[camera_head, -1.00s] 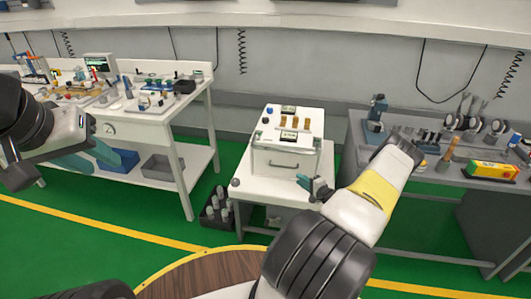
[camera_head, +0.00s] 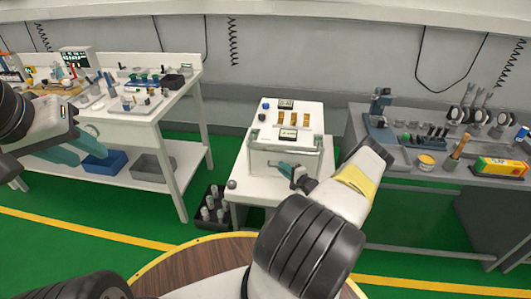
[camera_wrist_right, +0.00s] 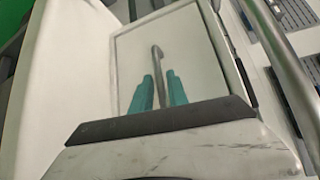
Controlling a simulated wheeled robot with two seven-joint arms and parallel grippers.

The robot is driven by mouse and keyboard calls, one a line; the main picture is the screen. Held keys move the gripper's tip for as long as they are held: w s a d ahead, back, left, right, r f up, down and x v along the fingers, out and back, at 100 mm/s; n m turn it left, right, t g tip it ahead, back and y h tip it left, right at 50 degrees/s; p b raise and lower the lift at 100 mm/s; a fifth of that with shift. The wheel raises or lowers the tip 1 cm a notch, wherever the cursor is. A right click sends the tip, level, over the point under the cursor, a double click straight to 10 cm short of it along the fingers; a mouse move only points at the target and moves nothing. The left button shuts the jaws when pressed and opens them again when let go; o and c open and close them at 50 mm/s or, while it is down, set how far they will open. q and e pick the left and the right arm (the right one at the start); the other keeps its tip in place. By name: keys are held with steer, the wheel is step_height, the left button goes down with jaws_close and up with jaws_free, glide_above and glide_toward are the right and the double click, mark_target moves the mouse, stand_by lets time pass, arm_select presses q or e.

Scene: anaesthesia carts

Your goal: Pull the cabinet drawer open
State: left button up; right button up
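The white cabinet (camera_head: 260,140) stands in the middle of the head view, with its drawer front and metal handle facing me. My right gripper (camera_head: 285,170) is at the drawer front and partly covers it. In the right wrist view, the grey handle bar (camera_wrist_right: 160,72) runs between the teal fingers of my right gripper (camera_wrist_right: 160,90). The fingers are close together, one on each side of the bar, and look closed on it. The drawer front looks flush, but my gripper partly hides it. My left gripper (camera_head: 92,155) is empty, with its teal fingers apart, before the left table.
A white table (camera_head: 150,112) with tools and bins is at the left. A grey workbench (camera_head: 400,172) with instruments and a yellow box (camera_head: 500,166) is at the right. A dark crate of bottles (camera_head: 210,207) stands on the floor left of the cabinet.

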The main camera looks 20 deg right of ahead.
steer(key=shift+w+a+f, duration=0.1)
steer(key=shift+w+a, duration=0.05)
steer(key=shift+w, duration=0.45)
jaws_close()
steer(key=shift+s, duration=0.1)
stand_by(1.0)
